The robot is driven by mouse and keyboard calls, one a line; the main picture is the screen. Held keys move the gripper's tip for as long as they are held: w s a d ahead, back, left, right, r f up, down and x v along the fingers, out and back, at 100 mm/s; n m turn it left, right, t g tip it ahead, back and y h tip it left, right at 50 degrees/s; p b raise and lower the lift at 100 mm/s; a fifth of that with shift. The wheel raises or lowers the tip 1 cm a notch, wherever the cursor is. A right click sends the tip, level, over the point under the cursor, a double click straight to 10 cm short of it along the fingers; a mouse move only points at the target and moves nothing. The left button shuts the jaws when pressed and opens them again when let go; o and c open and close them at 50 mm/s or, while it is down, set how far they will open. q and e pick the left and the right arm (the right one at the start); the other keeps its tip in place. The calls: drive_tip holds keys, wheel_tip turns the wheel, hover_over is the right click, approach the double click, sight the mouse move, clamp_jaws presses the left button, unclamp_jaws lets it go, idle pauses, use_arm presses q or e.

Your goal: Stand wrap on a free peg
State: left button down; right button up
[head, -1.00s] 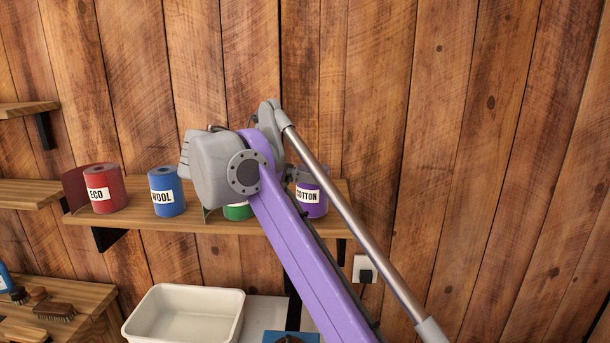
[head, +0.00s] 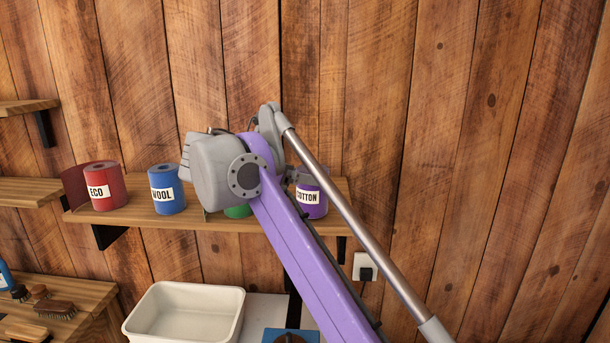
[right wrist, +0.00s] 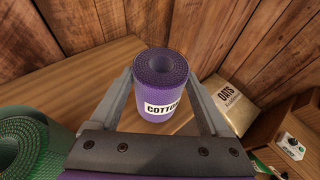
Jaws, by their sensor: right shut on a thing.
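The purple wrap labelled COTTON (head: 312,205) stands upright at the right end of the wall shelf (head: 130,212), partly hidden by my right arm. In the right wrist view the purple wrap (right wrist: 158,82) stands between the two fingers of my right gripper (right wrist: 160,92), which is shut on it. The red ECO wrap (head: 104,187), the blue WOOL wrap (head: 166,190) and a green wrap (head: 238,212) stand left of it. The green one is mostly hidden by my arm; it also shows in the right wrist view (right wrist: 22,150). No peg shows. My left gripper is not in view.
A white tub (head: 185,312) and a blue object (head: 290,336) are below the shelf. Brushes (head: 55,311) lie on a lower left bench. An OATS bag (right wrist: 235,98) and a carton (right wrist: 290,146) show in the wrist view. The plank wall backs the shelf closely.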

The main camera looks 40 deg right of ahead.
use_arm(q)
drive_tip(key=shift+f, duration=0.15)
use_arm(e)
drive_tip(key=shift+f, duration=0.2)
drive_tip(key=o, duration=1.2)
drive_tip(key=shift+c, duration=0.2)
use_arm(q)
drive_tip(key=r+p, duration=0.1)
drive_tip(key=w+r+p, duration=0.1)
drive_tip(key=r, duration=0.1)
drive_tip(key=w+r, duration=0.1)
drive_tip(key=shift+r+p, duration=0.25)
drive_tip(key=shift+p, duration=0.15)
use_arm(e)
drive_tip(key=v, duration=1.1)
